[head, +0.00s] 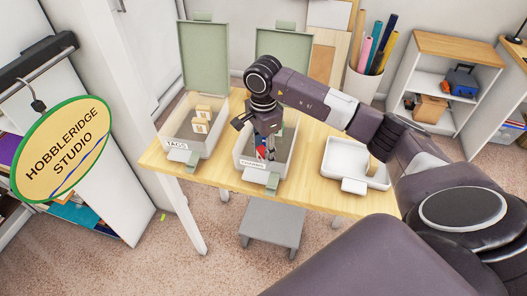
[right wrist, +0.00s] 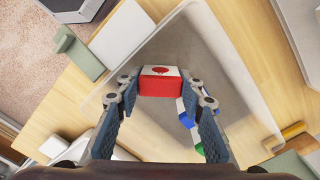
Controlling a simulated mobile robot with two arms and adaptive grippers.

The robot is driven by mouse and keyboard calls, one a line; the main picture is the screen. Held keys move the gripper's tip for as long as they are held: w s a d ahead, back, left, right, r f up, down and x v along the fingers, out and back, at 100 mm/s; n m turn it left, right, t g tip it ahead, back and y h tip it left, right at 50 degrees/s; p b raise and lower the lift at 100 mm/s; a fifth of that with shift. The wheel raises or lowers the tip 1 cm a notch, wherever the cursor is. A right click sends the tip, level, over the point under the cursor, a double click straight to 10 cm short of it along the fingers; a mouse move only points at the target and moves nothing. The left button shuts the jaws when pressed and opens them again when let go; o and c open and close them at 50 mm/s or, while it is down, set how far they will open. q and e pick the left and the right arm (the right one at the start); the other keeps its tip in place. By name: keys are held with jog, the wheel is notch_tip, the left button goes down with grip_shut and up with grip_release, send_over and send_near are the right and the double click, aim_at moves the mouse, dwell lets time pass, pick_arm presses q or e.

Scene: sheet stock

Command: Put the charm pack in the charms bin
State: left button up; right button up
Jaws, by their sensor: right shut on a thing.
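The charm pack, a small red and white block with a red mark (right wrist: 160,82), is between the fingertips of my right gripper (right wrist: 160,92) in the right wrist view. In the head view my right gripper (head: 262,132) points down into the middle bin (head: 281,166), whose label is too small to read surely. This bin's green lid (head: 283,62) stands open. Below the pack the bin's grey floor (right wrist: 215,60) shows, with blue, white and green packs (right wrist: 188,112) partly hidden by a finger. Whether the held pack touches anything is unclear. My left gripper is not in view.
A bin labelled TAGS (head: 176,147), lid open, stands left of the middle bin with small tan packs (head: 202,119) inside. A grey stool (head: 270,222) stands in front.

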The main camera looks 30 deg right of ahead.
aim_at(263, 151)
jog(key=o, duration=0.9)
jog(key=shift+o, duration=0.2)
jog(key=shift+r, duration=0.25)
notch_tip(263, 151, up, 12)
jog(key=b, duration=0.2)
jog(key=shift+f, duration=0.15)
jog(key=shift+f, duration=0.1)
